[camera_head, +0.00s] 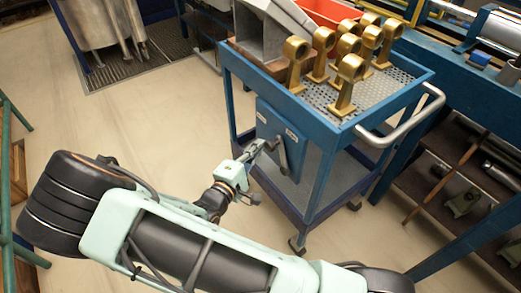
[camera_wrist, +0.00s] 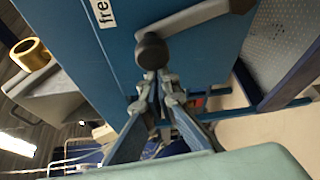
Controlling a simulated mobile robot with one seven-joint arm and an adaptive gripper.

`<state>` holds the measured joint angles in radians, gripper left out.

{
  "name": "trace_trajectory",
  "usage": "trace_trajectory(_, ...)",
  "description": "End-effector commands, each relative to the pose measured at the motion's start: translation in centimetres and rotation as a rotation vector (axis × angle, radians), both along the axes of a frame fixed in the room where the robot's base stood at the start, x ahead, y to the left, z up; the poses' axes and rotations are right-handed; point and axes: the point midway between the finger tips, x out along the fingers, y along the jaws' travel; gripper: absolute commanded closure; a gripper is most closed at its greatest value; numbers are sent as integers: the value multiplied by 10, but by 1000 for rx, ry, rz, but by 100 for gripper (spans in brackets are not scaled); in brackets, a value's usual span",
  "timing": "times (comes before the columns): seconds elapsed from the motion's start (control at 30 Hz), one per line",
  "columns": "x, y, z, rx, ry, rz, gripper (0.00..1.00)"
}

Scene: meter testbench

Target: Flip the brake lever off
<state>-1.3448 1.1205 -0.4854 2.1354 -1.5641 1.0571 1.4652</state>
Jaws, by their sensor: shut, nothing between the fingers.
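The brake lever (camera_head: 282,155) is a grey handle on a blue box (camera_head: 268,122) at the side of the blue cart. In the wrist view the lever (camera_wrist: 195,17) runs from the upper right down to a dark round knob (camera_wrist: 151,50) at its left end. My gripper (camera_head: 268,146) reaches the lever from the left. In the wrist view my gripper's fingertips (camera_wrist: 153,76) are together just below the knob, with nothing held. They look very close to the knob; I cannot tell whether they touch it. The lever's pivot is not clearly visible.
A white label (camera_wrist: 104,12) reading "fre", cut off, is on the blue panel. Several brass pieces (camera_head: 348,80) stand on the cart's top, beside a red bin (camera_head: 330,12). A metal push handle (camera_head: 405,125) sticks out at right. The floor (camera_head: 130,120) left of the cart is clear.

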Motion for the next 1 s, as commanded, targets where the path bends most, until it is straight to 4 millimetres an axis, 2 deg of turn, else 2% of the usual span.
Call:
trace_trajectory(0.37,-23,-14,10,150,-207,-1,100)
trace_trajectory(0.6,-31,-20,14,147,-201,0,100)
trace_trajectory(1.0,-34,-23,14,145,-201,-4,100)
